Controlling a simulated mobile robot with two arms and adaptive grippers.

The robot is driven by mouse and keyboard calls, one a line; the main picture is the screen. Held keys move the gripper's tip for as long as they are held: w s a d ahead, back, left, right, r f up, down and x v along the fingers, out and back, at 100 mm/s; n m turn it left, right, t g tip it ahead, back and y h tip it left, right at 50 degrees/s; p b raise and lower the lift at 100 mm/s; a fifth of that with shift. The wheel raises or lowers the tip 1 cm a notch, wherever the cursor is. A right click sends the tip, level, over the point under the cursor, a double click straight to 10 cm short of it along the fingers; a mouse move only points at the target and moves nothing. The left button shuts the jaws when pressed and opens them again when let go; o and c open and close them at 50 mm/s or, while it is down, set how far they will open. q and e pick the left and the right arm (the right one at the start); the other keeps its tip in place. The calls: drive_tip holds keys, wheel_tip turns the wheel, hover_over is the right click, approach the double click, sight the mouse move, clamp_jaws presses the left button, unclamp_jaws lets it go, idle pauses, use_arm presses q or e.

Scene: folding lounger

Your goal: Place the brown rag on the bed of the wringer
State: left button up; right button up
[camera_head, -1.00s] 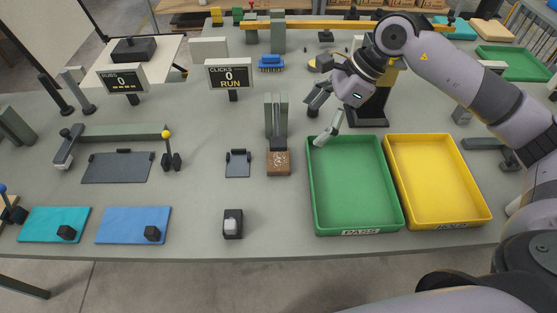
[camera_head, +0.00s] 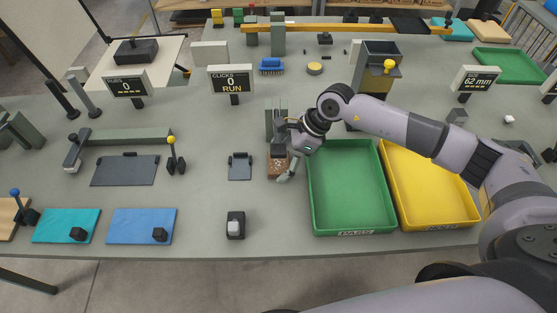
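No piece that is clearly a brown rag can be made out. A flat tan piece (camera_head: 487,31) lies at the far right and another tan piece (camera_head: 7,217) is cut by the left edge. I cannot tell which thing is the wringer; a dark flat plate (camera_head: 124,171) lies in front of a green bar with a yellow-knobbed lever (camera_head: 174,159). My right gripper (camera_head: 286,152) is over a brown patterned block (camera_head: 277,166) at the foot of a green upright. Its fingers look spread; contact with the block is unclear. My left gripper is out of view.
A green tray (camera_head: 350,228) and a yellow tray (camera_head: 438,222) stand to the right, under my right arm. Teal (camera_head: 58,222) and blue (camera_head: 132,222) pads with black knobs lie front left. Counter signs (camera_head: 231,79) stand behind. Bare table lies around the small switch box (camera_head: 236,226).

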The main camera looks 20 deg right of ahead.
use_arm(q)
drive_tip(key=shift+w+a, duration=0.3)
use_arm(e)
drive_tip(key=shift+a+f, duration=0.1)
drive_tip(key=shift+f, duration=0.1)
drive_tip(key=shift+c, duration=0.6)
drive_tip(key=c, duration=1.2)
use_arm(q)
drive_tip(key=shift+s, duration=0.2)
use_arm(e)
drive_tip(key=shift+r, duration=0.15)
